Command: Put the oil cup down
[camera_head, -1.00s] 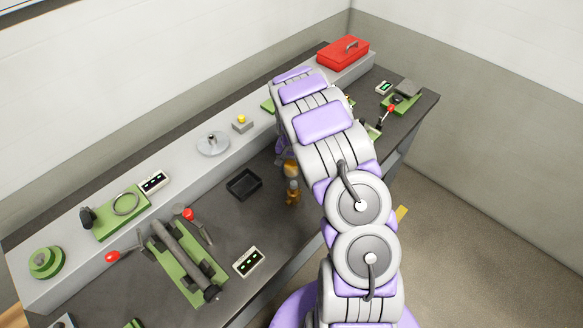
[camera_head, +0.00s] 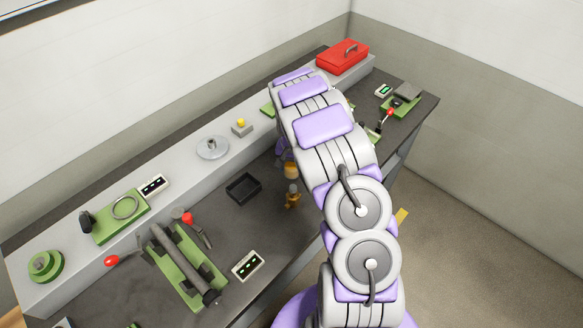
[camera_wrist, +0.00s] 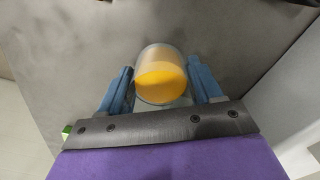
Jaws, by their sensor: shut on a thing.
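The oil cup is a clear round cup with amber oil (camera_wrist: 160,80), held upright or nearly so between the blue fingers of my gripper (camera_wrist: 161,82) in the wrist view. My gripper is shut on it, one finger on each side. In the head view the amber cup (camera_head: 291,169) shows just left of my arm, over the dark bench top (camera_head: 232,215). My arm hides most of the gripper there. I cannot tell whether the cup's base touches the bench.
A small brass-coloured item (camera_head: 293,196) stands close in front of the cup. A black square tray (camera_head: 243,187) lies to its left. A green fixture with a shaft (camera_head: 185,265) and a display box (camera_head: 248,265) are further left. Bare bench lies between them.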

